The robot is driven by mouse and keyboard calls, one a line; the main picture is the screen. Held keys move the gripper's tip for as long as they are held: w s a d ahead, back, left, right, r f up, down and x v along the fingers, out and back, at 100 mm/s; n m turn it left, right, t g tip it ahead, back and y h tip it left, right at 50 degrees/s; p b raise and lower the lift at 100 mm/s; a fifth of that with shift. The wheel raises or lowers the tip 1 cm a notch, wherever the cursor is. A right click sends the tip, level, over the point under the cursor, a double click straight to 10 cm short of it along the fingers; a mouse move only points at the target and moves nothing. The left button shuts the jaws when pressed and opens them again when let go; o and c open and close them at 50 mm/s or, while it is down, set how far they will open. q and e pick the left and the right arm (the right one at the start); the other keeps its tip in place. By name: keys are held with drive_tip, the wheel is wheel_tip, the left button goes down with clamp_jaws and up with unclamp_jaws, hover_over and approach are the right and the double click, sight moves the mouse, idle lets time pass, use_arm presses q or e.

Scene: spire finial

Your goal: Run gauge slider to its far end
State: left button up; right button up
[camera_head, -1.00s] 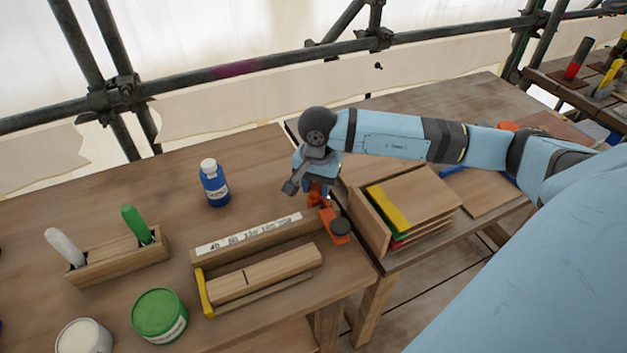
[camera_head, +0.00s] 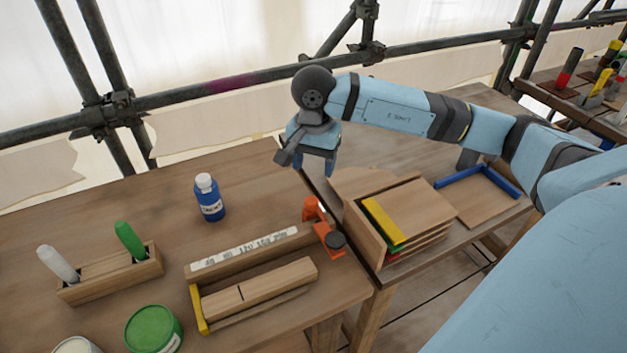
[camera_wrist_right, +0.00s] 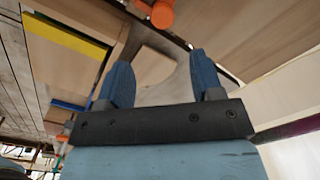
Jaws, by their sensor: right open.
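The gauge is a wooden trough with a printed number strip (camera_head: 245,247) and a yellow stop (camera_head: 198,308) at its left end. A wooden block with a dark line (camera_head: 262,285) lies in it. The orange slider (camera_head: 328,236), with an upright orange post and a dark knob, sits at the gauge's right end, near the table edge. My right gripper (camera_head: 318,163) is open and empty, above and behind the slider, apart from it. In the right wrist view its two blue fingers (camera_wrist_right: 162,78) are spread, and an orange part (camera_wrist_right: 160,13) shows beyond them. My left gripper is out of view.
A blue bottle (camera_head: 209,198) stands behind the gauge. A wooden holder (camera_head: 110,275) with green and white handles and a green tub (camera_head: 154,328) are at left. A wooden rack of coloured boards (camera_head: 405,215) stands close right of the slider.

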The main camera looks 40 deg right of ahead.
drive_tip(key=shift+r, duration=1.65)
